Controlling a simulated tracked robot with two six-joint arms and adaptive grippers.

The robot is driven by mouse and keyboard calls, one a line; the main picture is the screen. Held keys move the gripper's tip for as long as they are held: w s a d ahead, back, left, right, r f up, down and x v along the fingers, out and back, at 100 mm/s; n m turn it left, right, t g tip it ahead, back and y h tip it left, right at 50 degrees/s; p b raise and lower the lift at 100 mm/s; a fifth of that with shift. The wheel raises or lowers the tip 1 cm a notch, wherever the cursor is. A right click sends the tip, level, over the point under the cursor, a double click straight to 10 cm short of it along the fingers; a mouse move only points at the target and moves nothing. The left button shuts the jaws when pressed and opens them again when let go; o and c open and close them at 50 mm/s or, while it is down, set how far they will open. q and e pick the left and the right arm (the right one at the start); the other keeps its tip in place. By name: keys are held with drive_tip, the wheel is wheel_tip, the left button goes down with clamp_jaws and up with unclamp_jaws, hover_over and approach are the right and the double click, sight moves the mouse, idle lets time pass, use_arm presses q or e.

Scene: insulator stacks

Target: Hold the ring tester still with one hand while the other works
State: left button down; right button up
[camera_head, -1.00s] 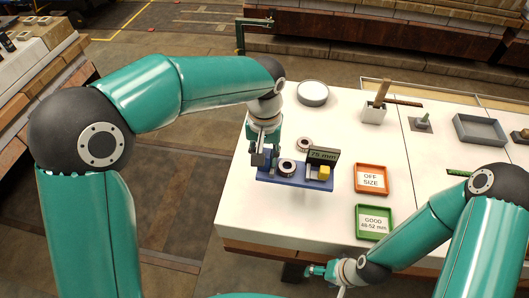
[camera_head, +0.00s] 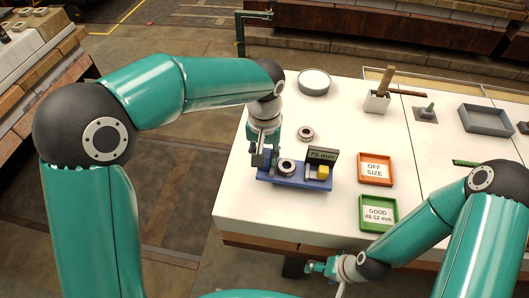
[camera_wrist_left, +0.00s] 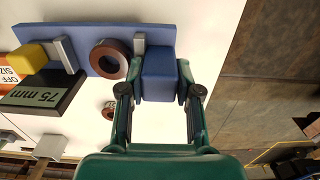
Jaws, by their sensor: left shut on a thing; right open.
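The ring tester has a blue base (camera_head: 312,185), a dark display (camera_head: 322,155) reading 75 mm and a yellow block (camera_head: 323,173). It sits on the white table near its front left. A dark ring (camera_head: 287,174) lies on the base; it also shows in the left wrist view (camera_wrist_left: 92,60). My left gripper (camera_head: 263,155) is shut on the tester's raised blue end block (camera_wrist_left: 159,76), with a finger on each side. My right gripper (camera_head: 313,267) is open and empty, low in front of the table's front edge, apart from the tester.
A loose ring (camera_head: 305,138) lies behind the tester. An orange OFF SIZE tray (camera_head: 375,183) and a green GOOD 48-52 mm tray (camera_head: 364,216) stand to its right.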

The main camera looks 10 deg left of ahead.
use_arm(q)
drive_tip(key=shift+f+b, duration=1.05)
drive_tip(key=shift+f, duration=0.55)
idle(0.3)
